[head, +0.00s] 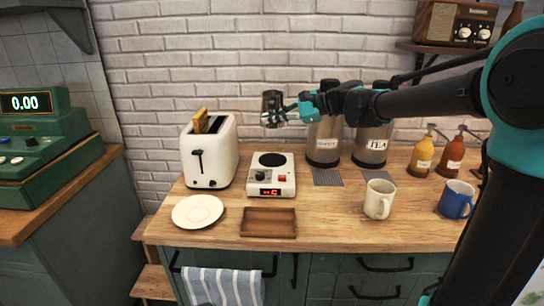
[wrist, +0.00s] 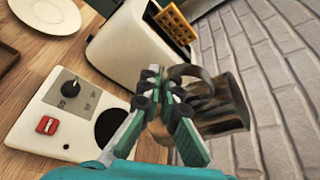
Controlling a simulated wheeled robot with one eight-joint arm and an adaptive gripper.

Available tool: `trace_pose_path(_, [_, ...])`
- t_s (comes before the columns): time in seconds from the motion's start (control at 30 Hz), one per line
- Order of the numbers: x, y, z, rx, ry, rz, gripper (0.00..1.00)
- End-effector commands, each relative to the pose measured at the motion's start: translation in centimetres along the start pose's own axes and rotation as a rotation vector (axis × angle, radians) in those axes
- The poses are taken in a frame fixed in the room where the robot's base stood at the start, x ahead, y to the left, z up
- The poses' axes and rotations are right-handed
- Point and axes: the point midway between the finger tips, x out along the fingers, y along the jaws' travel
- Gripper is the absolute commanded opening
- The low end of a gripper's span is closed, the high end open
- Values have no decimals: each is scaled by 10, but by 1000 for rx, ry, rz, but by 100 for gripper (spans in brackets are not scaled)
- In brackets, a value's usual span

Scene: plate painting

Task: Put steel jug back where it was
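The steel jug (head: 271,109) is in the air above and behind the small white hot plate (head: 271,188), clear of the counter. My gripper (head: 292,112) reaches in from the right at the jug's handle side. In the wrist view the fingers (wrist: 158,95) are closed together on the handle of the jug (wrist: 226,106), with the jug body to their right. The jug looks upright in the head view; its inside is hidden. The black round plate of the hot plate (wrist: 113,128) is empty, and a red display shows on its front.
A white toaster (head: 209,158) with a waffle stands left of the hot plate. A white plate (head: 198,211) and a wooden tray (head: 268,233) lie in front. Coffee (head: 324,145) and tea (head: 371,147) dispensers, mugs (head: 379,201) and pump bottles (head: 424,156) stand to the right.

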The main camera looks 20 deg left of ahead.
Motion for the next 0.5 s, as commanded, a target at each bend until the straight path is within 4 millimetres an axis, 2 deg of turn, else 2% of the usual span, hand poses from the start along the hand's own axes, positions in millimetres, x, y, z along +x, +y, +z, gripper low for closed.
trace_pose_path(0.3, [24, 42, -52, 0, 0, -1, 0])
trace_pose_path(0.5, [32, 56, -69, 0, 0, -1, 0])
